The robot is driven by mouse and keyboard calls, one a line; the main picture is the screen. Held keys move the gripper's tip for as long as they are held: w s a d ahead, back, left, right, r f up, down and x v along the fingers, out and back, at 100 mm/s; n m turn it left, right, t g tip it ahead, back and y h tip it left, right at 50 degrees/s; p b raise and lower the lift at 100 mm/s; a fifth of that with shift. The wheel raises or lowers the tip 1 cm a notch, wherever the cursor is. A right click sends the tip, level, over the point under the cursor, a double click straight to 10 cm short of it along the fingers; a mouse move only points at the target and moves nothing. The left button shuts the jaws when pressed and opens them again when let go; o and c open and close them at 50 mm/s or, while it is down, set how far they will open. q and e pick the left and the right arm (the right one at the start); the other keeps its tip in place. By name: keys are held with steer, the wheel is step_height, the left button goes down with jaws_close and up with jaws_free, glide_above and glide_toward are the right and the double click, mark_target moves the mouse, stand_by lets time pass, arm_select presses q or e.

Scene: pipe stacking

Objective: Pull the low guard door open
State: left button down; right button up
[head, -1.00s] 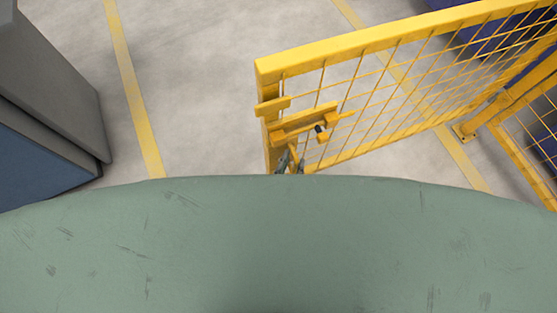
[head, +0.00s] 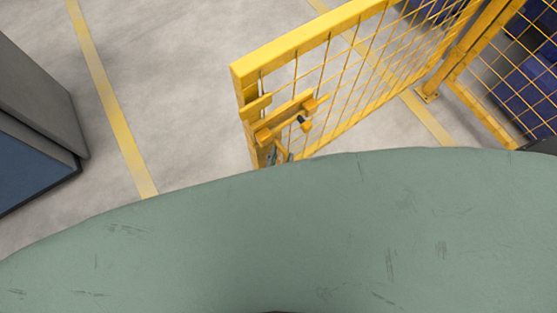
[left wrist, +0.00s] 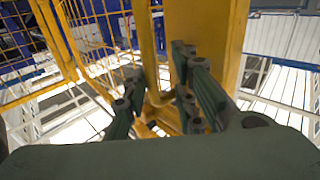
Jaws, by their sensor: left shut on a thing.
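The low guard door (head: 310,38) is a yellow frame with wire mesh, standing open at an angle, its free end towards me in the head view. A yellow latch block with a small black knob (head: 302,120) sits near that end. The grip itself is partly hidden. My right gripper is out of view.
A grey and blue cabinet (head: 35,125) stands at the left. A fixed mesh fence (head: 490,75) with a floor-mounted post is at the right, blue units behind it. The grey floor (head: 170,70) between cabinet and door is clear, with a yellow line (head: 110,95).

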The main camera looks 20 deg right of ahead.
arm_select(q)
steer(key=c, duration=1.9)
jaws_free()
steer(key=shift+s+d+r+m+h, duration=0.1)
steer(key=shift+d+m+h, duration=0.1)
steer(key=shift+d, duration=0.35)
steer(key=shift+s+d+r+m+h, duration=0.1)
steer(key=shift+d+h, duration=0.1)
steer(key=shift+d, duration=0.3)
steer(key=shift+o, duration=1.2)
steer(key=shift+w+d+g, duration=0.1)
steer(key=shift+d+g, duration=0.1)
steer(key=shift+g, duration=0.1)
steer(key=shift+a, duration=0.1)
steer(key=shift+c, duration=0.7)
steer(key=v, duration=1.2)
steer(key=shift+a+f, duration=0.2)
steer(key=shift+a, duration=0.15)
steer(key=shift+y, duration=0.3)
